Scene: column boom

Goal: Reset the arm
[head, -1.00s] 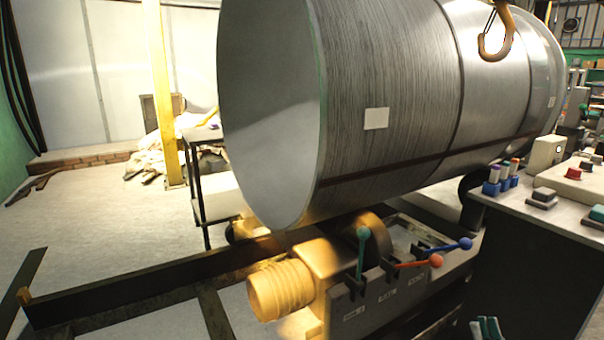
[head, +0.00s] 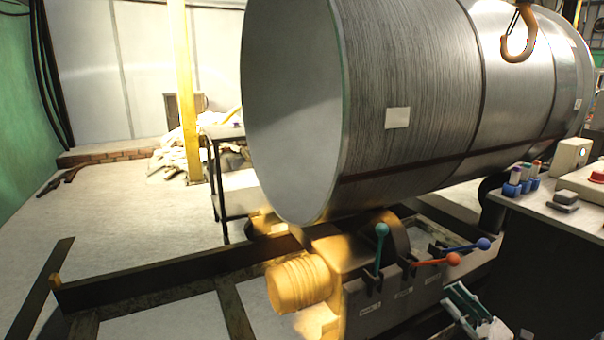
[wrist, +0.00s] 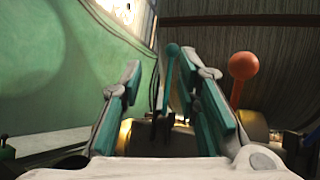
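My gripper (head: 468,306) shows at the bottom right of the head view, to the right of the lever bank and below the red-orange lever. In the wrist view my gripper (wrist: 158,64) has its two teal-padded fingers apart, with nothing held between them. A teal-knobbed lever (head: 381,240) stands upright on the lever bank; in the wrist view this lever (wrist: 170,62) appears between the fingers, beyond them. The red-orange lever (head: 444,260) leans right; its knob (wrist: 243,66) shows right of the fingers. A blue lever (head: 476,245) leans right behind it.
A large metal-wrapped cylinder (head: 420,110) rests above the levers, with a hook (head: 518,46) hanging near it. A control desk (head: 545,215) with buttons stands at right. A yellow motor-like part (head: 300,284) and dark rails (head: 170,275) lie left. Open floor is at far left.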

